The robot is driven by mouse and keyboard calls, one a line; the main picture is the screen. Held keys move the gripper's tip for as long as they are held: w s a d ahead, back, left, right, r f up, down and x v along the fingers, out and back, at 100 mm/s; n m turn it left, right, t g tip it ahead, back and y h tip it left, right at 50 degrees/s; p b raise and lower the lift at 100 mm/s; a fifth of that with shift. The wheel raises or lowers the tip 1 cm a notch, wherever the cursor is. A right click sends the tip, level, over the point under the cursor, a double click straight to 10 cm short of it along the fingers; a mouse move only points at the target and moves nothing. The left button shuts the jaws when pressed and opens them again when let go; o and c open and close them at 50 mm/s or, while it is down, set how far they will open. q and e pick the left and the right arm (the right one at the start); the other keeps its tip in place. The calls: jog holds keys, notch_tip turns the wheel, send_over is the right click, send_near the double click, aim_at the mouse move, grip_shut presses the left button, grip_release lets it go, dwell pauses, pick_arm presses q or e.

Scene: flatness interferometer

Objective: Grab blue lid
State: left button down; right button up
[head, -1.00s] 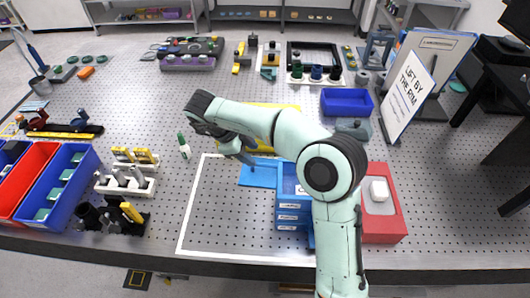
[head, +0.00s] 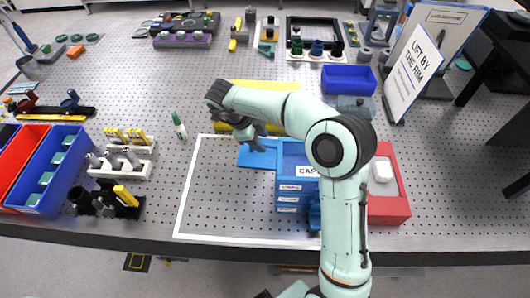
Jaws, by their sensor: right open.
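A flat bright blue piece (head: 258,159), which looks like the blue lid, lies inside the white outline on the perforated table, at the left side of a blue box with labelled drawers (head: 290,187). My right gripper (head: 256,147) is open just above the far part of this flat piece. Its fingers partly overlap the piece in the picture, and I cannot tell whether they touch it. My right arm hides part of the blue box. My left gripper does not show.
A yellow object (head: 262,86) stands behind my right gripper. A red tray (head: 393,207) with a white item is right of the blue box. A green-capped bottle (head: 179,125) stands at left. The left part of the white outline (head: 188,190) is free.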

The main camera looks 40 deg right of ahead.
aim_at(267, 145)
jog(key=x, duration=0.4)
jog(key=shift+d+b, duration=0.25)
jog(key=shift+b, duration=0.1)
jog(key=shift+w, duration=0.1)
jog(key=shift+c, duration=0.2)
grip_shut()
